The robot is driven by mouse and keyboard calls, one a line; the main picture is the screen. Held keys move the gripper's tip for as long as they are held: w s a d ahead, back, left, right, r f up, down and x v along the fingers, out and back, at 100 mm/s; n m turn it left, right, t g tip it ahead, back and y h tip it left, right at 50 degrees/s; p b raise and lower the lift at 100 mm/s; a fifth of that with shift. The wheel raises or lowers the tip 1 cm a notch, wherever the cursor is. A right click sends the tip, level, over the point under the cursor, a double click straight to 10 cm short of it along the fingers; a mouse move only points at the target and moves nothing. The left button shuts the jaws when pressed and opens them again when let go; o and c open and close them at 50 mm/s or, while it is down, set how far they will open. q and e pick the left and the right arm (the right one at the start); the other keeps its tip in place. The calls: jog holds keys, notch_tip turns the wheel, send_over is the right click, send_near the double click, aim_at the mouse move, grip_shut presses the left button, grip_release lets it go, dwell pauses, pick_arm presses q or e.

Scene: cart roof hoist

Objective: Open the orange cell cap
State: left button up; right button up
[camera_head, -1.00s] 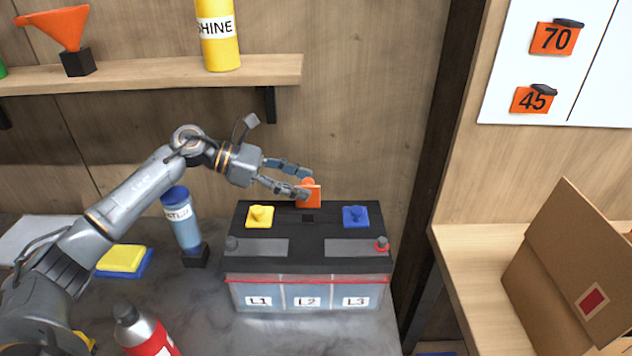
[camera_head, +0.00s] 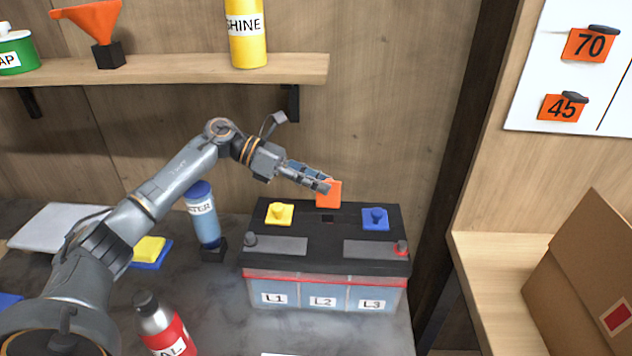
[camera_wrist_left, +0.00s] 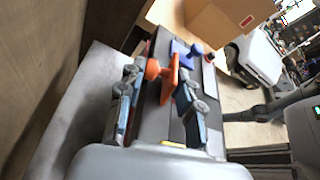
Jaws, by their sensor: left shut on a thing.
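The orange cell cap (camera_head: 328,194) stands upright on edge at the back of the battery (camera_head: 390,260), behind a small dark opening (camera_head: 327,218) in the middle of the battery top. My left gripper (camera_head: 326,184) reaches in from the left and is shut on the orange cap, with its fingers at the cap's upper part. In the left wrist view the orange cap (camera_wrist_left: 169,82) and its knob lie between the two fingers (camera_wrist_left: 157,97). The yellow cap (camera_head: 279,213) and blue cap (camera_head: 376,218) lie flat on either side. My right gripper is not in view.
A blue bottle (camera_head: 203,220) stands left of the battery, and a red-and-grey bottle (camera_head: 163,325) nearer the front. A yellow and blue sponge stack (camera_head: 150,250) lies further left. A shelf (camera_head: 190,73) runs above. A cardboard box (camera_head: 590,270) is at right.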

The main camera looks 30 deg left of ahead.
pick_arm(q)
jog(key=shift+w, duration=0.1)
jog(key=o, duration=1)
jog(key=shift+w+f, duration=0.1)
jog(key=shift+w, duration=0.05)
jog(key=v, duration=1.2)
